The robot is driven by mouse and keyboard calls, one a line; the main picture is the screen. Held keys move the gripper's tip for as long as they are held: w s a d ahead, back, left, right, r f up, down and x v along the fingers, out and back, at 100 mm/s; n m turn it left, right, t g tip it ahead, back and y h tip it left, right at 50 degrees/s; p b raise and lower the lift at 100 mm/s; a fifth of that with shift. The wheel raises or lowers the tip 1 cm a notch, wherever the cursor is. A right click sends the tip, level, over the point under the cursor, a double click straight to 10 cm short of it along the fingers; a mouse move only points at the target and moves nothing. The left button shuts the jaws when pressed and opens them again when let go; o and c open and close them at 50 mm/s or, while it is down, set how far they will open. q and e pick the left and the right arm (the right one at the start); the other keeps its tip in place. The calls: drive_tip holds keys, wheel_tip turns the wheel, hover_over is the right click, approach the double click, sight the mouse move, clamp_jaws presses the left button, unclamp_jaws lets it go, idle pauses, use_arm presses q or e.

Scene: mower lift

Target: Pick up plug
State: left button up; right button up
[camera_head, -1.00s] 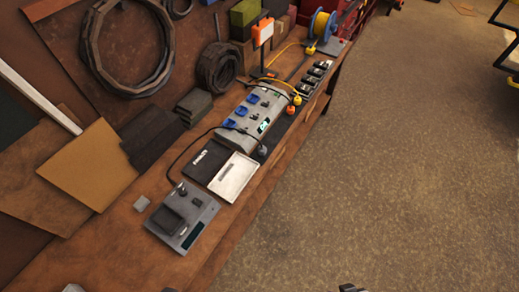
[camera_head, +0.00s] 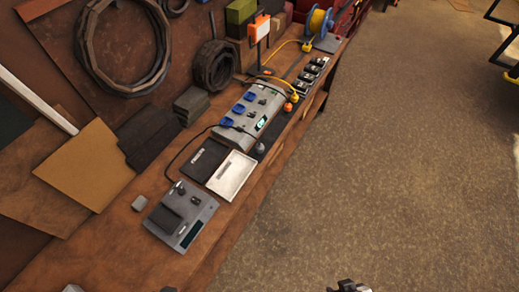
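Several plugs lie along the right side of the workbench, and I cannot tell which one the task means. A grey plug (camera_head: 260,147) is beside the grey power unit with blue sockets (camera_head: 243,114). An orange plug (camera_head: 288,107) lies by the unit's far end. A yellow plug (camera_head: 307,47) is near the cable reel. My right gripper (camera_head: 349,286) just shows at the bottom edge, over the floor and far from the plugs. A small grey tip, seemingly of my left gripper (camera_head: 72,288), shows at the bottom left. Both are mostly cut off.
A grey device with a black cable (camera_head: 180,219), a black tray (camera_head: 204,159) and a white tray (camera_head: 231,177) sit on the wooden bench (camera_head: 120,255). An orange sign on a stand (camera_head: 259,28) rises behind the power unit.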

use_arm(q)
drive_tip(key=shift+o, duration=0.3)
drive_tip(key=o, duration=0.6)
